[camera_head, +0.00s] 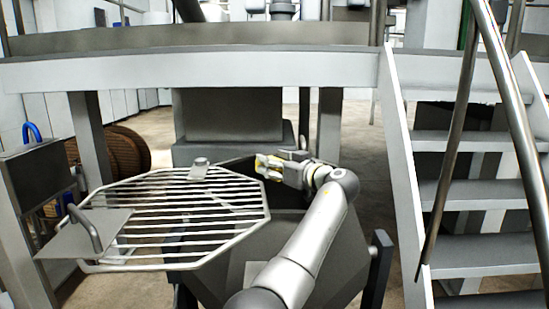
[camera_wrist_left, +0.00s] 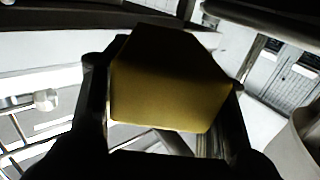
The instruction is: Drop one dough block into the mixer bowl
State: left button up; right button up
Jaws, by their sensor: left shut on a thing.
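My left gripper (camera_head: 270,167) is shut on a yellow dough block (camera_head: 261,163). In the left wrist view the block (camera_wrist_left: 172,88) fills the middle, clamped between the two dark fingers. In the head view the gripper and block are in the centre, above the far part of the dark grey mixer bowl (camera_head: 338,255). My forearm crosses in front of the bowl and hides part of it. The bowl's inside is mostly hidden. My right gripper is not in view.
A barred grate lid (camera_head: 205,237) stands left of the gripper, its right edge close to the bowl. Metal stairs (camera_head: 480,195) with a handrail rise on the right. A raised platform (camera_head: 200,70) spans the back. A brown reel (camera_head: 128,150) is at the left.

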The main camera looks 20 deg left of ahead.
pick_arm(q)
jog(key=shift+s+r, duration=0.15)
jog(key=o, duration=1.3)
jog(key=shift+c, duration=0.2)
notch_tip(320, 180, up, 10)
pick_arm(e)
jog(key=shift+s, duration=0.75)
